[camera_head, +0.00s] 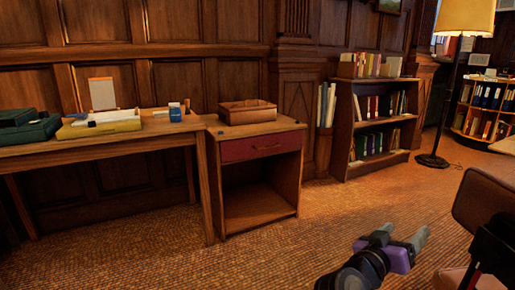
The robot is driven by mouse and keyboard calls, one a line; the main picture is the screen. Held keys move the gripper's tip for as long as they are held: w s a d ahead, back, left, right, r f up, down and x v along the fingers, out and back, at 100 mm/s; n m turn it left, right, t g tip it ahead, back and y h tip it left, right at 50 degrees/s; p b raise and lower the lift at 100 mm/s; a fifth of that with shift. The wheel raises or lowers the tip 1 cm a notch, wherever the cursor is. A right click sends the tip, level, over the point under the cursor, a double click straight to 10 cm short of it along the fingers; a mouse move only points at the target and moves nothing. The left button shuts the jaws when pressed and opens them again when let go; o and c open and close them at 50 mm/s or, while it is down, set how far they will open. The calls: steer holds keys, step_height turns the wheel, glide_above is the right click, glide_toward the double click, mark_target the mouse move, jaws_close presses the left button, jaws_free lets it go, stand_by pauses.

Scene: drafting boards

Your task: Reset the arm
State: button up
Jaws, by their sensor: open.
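My gripper (404,235) is in the lower right of the head view, out over the carpet. It has a black wrist, a purple body and grey fingers. The fingers are apart, and I see nothing held between them. The rest of my arm runs out of the bottom edge of the view and is hidden.
A brown chair (480,210) stands close to the right of my gripper. A wooden desk (100,143) and a small cabinet (262,190) with a wooden box (247,112) stand left. A bookcase (345,130) and floor lamp (450,85) stand behind. The carpet (280,255) between is clear.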

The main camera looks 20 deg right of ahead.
steer(key=w+a+f+n+t+y, duration=0.3)
steer(key=a+f+n+t, duration=0.2)
steer(key=a+t, duration=0.1)
steer(key=s+a+f+n+t+y, duration=0.3)
steer(key=s+a+f+y, duration=0.15)
steer(key=a, duration=0.35)
steer(key=s+a+f+n+t+y, duration=0.3)
steer(key=a+n+y, duration=0.15)
steer(key=a, duration=0.35)
steer(key=s+a+m+g+y, duration=0.1)
steer(key=s+a+y, duration=0.25)
steer(key=s, duration=0.95)
steer(key=s+a+m+y, duration=0.2)
steer(key=s+a, duration=0.3)
steer(key=s, duration=0.8)
step_height(320, 180, up, 29)
steer(key=p, duration=2.9)
steer(key=shift+s+a+g, duration=0.15)
steer(key=shift+s+g, duration=0.05)
steer(key=shift+g, duration=0.1)
steer(key=shift+n, duration=0.25)
